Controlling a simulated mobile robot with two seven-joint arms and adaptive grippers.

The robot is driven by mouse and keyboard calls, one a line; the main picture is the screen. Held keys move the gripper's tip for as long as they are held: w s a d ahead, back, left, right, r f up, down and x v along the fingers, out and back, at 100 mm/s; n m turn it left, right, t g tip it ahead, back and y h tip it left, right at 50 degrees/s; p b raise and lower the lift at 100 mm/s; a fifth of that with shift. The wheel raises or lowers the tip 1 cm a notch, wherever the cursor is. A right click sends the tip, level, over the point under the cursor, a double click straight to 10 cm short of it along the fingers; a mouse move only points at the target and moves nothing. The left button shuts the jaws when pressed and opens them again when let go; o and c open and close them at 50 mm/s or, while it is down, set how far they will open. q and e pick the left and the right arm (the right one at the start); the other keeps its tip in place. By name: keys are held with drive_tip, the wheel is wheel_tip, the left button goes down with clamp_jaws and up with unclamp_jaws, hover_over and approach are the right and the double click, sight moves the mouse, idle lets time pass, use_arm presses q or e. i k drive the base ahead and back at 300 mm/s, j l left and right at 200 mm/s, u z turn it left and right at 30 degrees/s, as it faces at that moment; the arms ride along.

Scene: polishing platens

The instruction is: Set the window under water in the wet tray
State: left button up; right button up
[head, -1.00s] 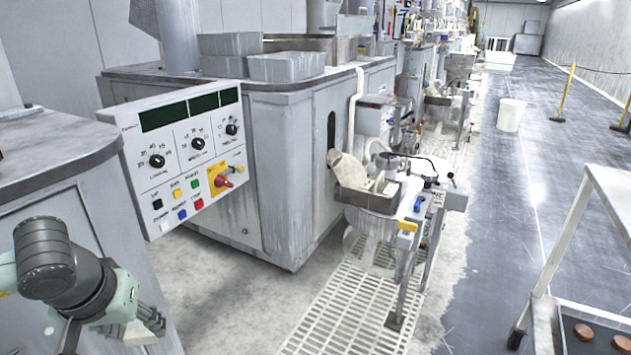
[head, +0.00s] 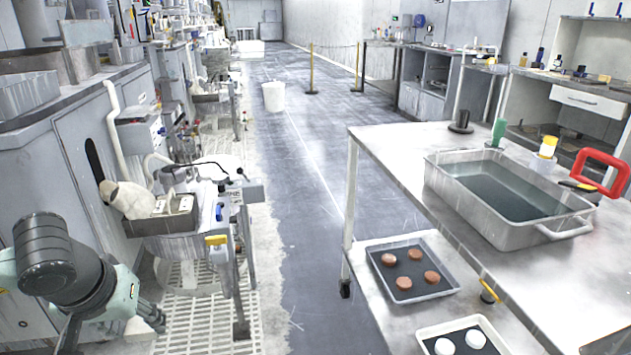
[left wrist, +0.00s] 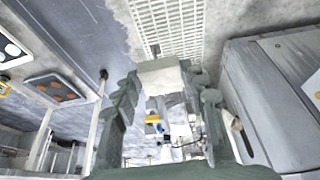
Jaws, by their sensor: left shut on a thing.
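The wet tray (head: 455,196) is a grey metal tray with handles, holding clear water, on the steel table at the right of the head view. My left gripper (head: 152,318) is low at the left of the head view, far from the tray. In the left wrist view its two fingers (left wrist: 160,78) are closed on a pale, whitish thing (left wrist: 160,80), which I take to be the window; its shape is unclear. I see no window in the tray's water. My right gripper is not in view.
The steel table (head: 400,143) has a lower shelf with a tray of brown discs (head: 405,294) and a tray of white discs (head: 425,335).

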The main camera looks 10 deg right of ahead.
sight(489, 191)
drive_tip(key=j+z, duration=0.15)
drive_tip(key=z, duration=0.25)
drive_tip(key=i+j+z, duration=0.1)
drive_tip(key=z, duration=0.3)
drive_tip(key=j+z, duration=0.15)
drive_tip(key=z, duration=0.25)
